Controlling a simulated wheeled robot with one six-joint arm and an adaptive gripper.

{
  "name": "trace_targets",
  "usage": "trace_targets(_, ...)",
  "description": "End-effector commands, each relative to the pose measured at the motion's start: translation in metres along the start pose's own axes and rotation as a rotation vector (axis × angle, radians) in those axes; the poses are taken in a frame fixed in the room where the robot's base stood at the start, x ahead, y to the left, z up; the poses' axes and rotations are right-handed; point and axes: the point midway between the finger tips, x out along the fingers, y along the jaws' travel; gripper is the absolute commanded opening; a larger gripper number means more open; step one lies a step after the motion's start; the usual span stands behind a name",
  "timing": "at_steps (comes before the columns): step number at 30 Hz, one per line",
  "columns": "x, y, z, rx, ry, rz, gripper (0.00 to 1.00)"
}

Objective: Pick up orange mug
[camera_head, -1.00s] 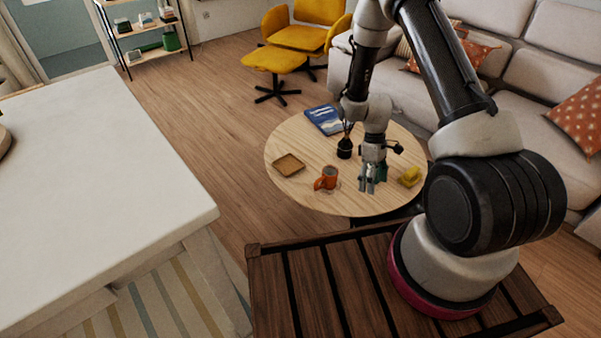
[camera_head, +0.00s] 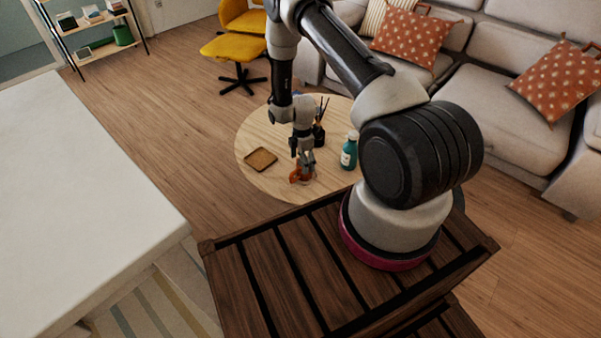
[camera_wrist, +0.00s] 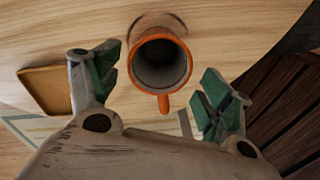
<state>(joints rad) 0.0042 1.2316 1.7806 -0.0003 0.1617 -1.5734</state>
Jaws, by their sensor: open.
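The orange mug (camera_head: 299,175) stands upright on the round wooden table (camera_head: 257,133). In the wrist view I look down into the mug (camera_wrist: 160,60), with its orange rim, grey inside and handle pointing toward my gripper. My gripper (camera_wrist: 155,85) is open, with one green-padded finger to the left of the mug and one to the right. Gaps show between the fingers and the mug. In the head view my gripper (camera_head: 305,162) is right over the mug and partly hides it.
A small brown tray (camera_head: 261,159) lies left of the mug. A teal bottle (camera_head: 349,153) and a black reed diffuser (camera_head: 319,132) stand to the right and behind. A white table (camera_head: 80,210) is at left, a sofa (camera_head: 480,120) at right.

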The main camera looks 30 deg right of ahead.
Motion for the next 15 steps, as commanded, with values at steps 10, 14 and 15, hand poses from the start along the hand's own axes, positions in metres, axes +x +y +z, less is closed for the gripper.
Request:
trace_targets(10, 0.046, 0.004, -0.003, 0.002, 0.0, 0.0, 0.8)
trace_targets(14, 0.048, 0.004, -0.003, 0.002, 0.0, 0.0, 0.8)
trace_targets(15, 0.048, 0.004, -0.003, 0.002, 0.0, 0.0, 0.8)
